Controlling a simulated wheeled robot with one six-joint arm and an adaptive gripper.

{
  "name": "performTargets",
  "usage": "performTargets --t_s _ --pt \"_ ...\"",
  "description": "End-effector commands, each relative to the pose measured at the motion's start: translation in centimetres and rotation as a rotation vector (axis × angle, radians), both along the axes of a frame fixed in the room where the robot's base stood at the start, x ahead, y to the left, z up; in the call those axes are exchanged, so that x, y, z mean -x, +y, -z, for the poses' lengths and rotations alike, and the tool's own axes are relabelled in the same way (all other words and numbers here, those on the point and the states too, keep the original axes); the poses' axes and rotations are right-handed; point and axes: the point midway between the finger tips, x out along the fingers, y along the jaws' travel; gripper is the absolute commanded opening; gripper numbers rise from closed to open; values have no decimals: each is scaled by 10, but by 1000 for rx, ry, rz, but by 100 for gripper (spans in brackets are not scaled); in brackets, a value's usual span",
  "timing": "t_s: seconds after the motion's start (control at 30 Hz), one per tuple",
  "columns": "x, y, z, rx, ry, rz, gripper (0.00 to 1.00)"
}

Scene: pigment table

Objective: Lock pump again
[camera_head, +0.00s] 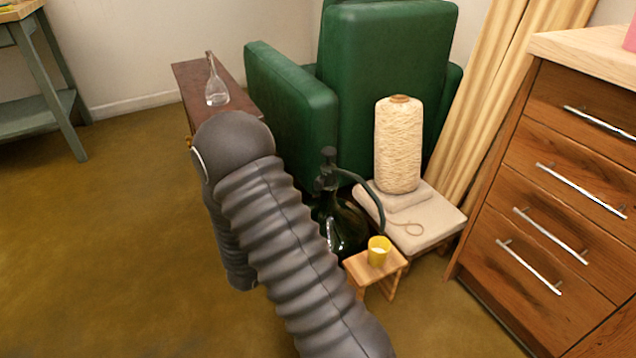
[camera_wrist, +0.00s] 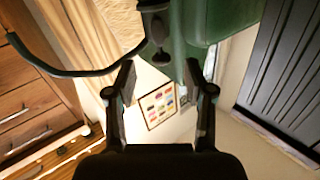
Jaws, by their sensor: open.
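The pump is a dark green glass bottle (camera_head: 342,232) with a black pump head (camera_head: 327,182) and a curved black hose, standing upright beside the green armchair in the head view. My thick ribbed arm covers the bottle's left side there. In the wrist view, the black pump head (camera_wrist: 155,22) shows at the top centre with its hose (camera_wrist: 75,73) running left. A dark knob at its end lies between and slightly above my fingertips in the picture. My gripper (camera_wrist: 161,76) is open and holds nothing. I cannot tell whether the pump is locked.
A small wooden stool (camera_head: 384,262) carries a yellow cup (camera_head: 379,250) close to the bottle. A yarn cone (camera_head: 398,145) stands on a cushioned stool behind. A green armchair (camera_head: 390,75) and a wooden drawer cabinet (camera_head: 550,190) bound the space. Floor at left is clear.

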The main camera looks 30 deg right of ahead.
Motion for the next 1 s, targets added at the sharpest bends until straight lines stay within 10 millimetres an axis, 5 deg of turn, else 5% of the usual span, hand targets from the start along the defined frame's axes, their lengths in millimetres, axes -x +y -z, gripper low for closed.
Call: performTargets --t_s 0.23,0.7,1.0 --pt "-6 -15 1 22 -3 18 53" --pt "-57 -83 1 20 -4 16 53" --pt "-77 -109 1 20 -3 13 53"
